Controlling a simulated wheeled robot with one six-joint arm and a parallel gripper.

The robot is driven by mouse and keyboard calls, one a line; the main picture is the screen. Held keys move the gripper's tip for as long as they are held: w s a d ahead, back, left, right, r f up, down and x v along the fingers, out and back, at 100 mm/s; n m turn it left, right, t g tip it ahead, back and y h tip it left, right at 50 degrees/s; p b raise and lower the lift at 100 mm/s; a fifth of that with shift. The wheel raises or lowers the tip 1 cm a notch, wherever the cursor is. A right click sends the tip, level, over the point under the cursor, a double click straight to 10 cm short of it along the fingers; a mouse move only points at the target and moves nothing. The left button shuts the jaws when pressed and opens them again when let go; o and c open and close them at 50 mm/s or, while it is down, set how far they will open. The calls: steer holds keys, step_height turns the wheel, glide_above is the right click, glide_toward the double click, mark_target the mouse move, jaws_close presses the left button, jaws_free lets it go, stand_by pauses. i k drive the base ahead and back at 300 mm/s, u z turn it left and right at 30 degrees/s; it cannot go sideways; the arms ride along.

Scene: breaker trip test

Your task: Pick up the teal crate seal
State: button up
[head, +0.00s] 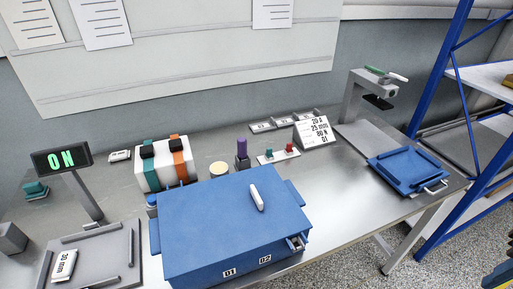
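No part is clearly marked as a crate seal. A teal band (150,172) runs down a white block, next to an orange band, with a dark piece on top of each. I cannot tell from this view which teal thing is the crate seal. A large blue crate (215,215) with a white handle stands at the front, with labels 01 and 02. My gripper is not in view.
The ON display (62,158) stands on a post at the left, above a grey tray (115,248). Teal and red buttons (268,156), a purple-topped post (242,150) and a printed card (314,130) stand behind the crate. A blue tray (405,170) lies right. Bench between is clear.

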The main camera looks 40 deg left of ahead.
mark_target(268, 153)
steer(key=u, duration=0.85)
steer(key=i, duration=0.9)
steer(key=u, duration=0.85)
